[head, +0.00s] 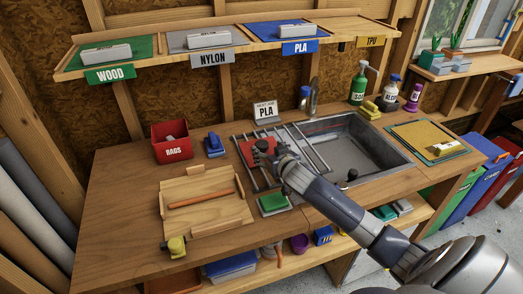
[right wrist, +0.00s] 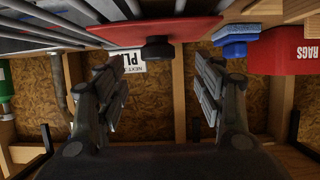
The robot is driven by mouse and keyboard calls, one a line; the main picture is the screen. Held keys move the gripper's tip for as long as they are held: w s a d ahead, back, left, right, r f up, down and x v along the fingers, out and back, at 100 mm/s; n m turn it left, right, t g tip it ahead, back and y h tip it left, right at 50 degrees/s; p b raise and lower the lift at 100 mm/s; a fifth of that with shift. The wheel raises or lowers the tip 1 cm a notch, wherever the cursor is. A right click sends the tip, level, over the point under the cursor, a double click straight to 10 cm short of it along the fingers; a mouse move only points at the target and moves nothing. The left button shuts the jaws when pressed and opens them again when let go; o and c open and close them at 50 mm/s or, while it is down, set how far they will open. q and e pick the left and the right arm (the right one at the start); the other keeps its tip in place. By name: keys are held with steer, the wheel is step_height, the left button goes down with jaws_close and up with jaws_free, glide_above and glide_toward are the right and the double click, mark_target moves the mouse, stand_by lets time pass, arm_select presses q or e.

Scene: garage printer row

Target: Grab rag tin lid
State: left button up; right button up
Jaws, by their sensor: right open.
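The rag tin lid (head: 246,155) is a flat red plate lying on the metal bar rack left of the sink. My right gripper (head: 263,148) is over it and hides part of it in the head view. In the right wrist view, which looks upside down, the lid (right wrist: 190,27) shows its black knob (right wrist: 157,49) between the lines of the two fingers. My right gripper (right wrist: 158,85) is open and empty there, its fingers apart on either side of the knob. My left gripper is not in view.
A blue brush-like object (head: 214,145) stands between tin and rack. A wooden tray (head: 190,220) with a rod lies in front. A PLA sign (head: 265,112) stands behind the rack. A green sponge-like block (head: 273,203) lies under my right arm. The sink (head: 350,140) is right.

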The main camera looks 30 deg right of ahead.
mark_target(263, 145)
steer(key=shift+w+d+f, duration=0.1)
steer(key=shift+w+f, duration=0.15)
steer(key=shift+w, duration=0.3)
steer(key=shift+w+d+f, duration=0.1)
steer(key=shift+w+f, duration=0.05)
steer(key=shift+w, duration=0.1)
steer(key=shift+w+d+p, duration=0.25)
steer(key=shift+w+p, duration=0.1)
steer(key=shift+w, duration=0.3)
steer(key=x, duration=0.3)
steer(key=shift+w+d+f+p, duration=0.1)
steer(key=shift+w+f+p, duration=0.15)
steer(key=shift+p, duration=0.05)
steer(key=shift+w+f, duration=0.1)
steer(key=c, duration=1)
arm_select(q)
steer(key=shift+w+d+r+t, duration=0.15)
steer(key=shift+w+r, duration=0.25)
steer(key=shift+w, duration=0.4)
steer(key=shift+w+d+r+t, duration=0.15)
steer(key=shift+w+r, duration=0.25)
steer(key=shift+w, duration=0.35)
arm_select(e)
steer(key=shift+c, duration=0.8)
